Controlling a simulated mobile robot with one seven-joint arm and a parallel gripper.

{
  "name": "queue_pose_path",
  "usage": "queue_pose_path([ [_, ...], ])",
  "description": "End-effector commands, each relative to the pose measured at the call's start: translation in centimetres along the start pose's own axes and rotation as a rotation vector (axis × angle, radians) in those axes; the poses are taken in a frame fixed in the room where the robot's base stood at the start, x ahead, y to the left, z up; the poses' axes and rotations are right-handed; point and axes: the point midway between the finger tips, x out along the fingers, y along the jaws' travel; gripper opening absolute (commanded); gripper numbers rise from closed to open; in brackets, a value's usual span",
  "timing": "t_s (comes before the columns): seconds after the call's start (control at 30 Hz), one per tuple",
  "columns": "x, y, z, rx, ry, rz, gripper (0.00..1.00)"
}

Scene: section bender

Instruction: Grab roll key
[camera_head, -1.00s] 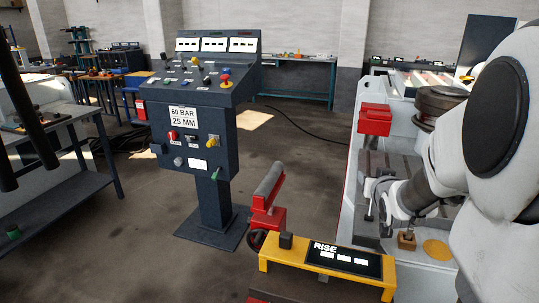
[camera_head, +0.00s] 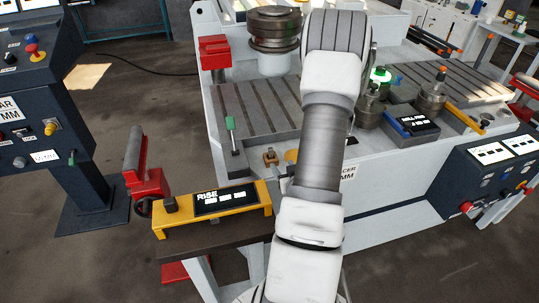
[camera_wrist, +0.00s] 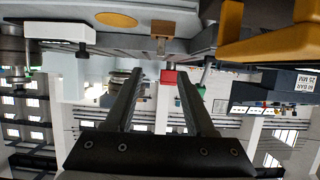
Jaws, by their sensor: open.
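A small brown T-shaped piece (camera_head: 270,157), which may be the roll key, stands at the front edge of the machine bed, beside a flat orange disc (camera_head: 291,156). I cannot be sure that it is the key. In the wrist view, which is upside down, the brown piece (camera_wrist: 161,36) shows at the top, beyond the fingertips and apart from them. My gripper (camera_wrist: 161,74) is open, with nothing between its two dark fingers. In the head view my arm hides the gripper and part of the bed.
A yellow RISE console (camera_head: 165,227) stands just left of my arm. A green-handled lever (camera_head: 230,123) rises on the bed's left edge, near a red box (camera_head: 214,52). A dark roller (camera_head: 274,25) stands behind.

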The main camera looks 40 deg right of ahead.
Motion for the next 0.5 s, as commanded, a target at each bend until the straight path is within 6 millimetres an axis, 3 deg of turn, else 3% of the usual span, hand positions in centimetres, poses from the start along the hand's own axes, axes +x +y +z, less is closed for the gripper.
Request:
queue_pose_path([
  [0.5,1.8,0.0,0.3,0.0,0.005,-0.006,0.55],
])
